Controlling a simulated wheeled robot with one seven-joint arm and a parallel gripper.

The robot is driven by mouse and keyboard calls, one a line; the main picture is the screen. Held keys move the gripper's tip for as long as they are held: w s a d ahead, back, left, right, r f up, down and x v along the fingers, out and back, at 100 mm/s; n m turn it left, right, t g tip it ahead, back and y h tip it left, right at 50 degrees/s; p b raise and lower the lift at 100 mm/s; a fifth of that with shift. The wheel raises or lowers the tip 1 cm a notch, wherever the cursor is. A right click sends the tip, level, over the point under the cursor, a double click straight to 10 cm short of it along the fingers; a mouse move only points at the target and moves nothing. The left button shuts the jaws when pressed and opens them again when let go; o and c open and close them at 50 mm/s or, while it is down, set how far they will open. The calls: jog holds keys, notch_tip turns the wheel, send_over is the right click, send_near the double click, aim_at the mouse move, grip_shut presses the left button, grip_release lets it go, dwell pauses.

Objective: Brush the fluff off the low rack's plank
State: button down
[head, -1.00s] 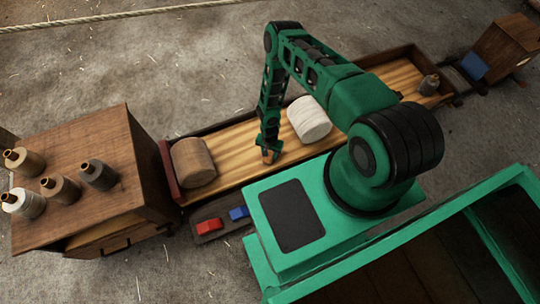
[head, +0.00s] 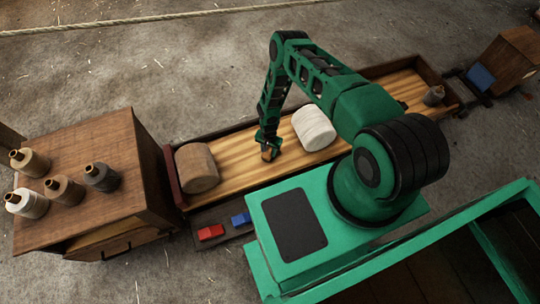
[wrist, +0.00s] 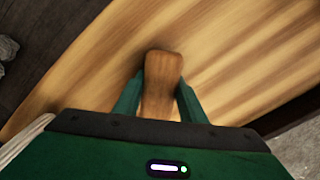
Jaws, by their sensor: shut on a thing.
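The low rack's plank (head: 240,158) is a long, light striped wooden board between dark raised edges. It also fills most of the wrist view (wrist: 225,60). My gripper (head: 269,147) is low over the plank, between a brown roll and a white roll. In the wrist view its two green fingers (wrist: 160,100) are shut on a brown wooden piece (wrist: 163,70), which looks like the brush's handle. Any bristles are hidden, and I cannot tell whether it touches the plank. I cannot make out fluff on the plank. A grey lumpy thing (wrist: 7,48) shows at the wrist view's left edge; I cannot tell what it is.
The brown roll (head: 197,168) and white roll (head: 315,128) stand on the plank either side of my gripper. A wooden cabinet (head: 90,165) with several bottles is at left. Red (head: 210,232) and blue (head: 241,218) blocks lie in front.

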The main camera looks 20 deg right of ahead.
jog(key=shift+r, duration=0.1)
jog(key=shift+r, duration=2.95)
jog(key=shift+r, duration=0.1)
jog(key=shift+r, duration=1.4)
jog(key=shift+r, duration=0.1)
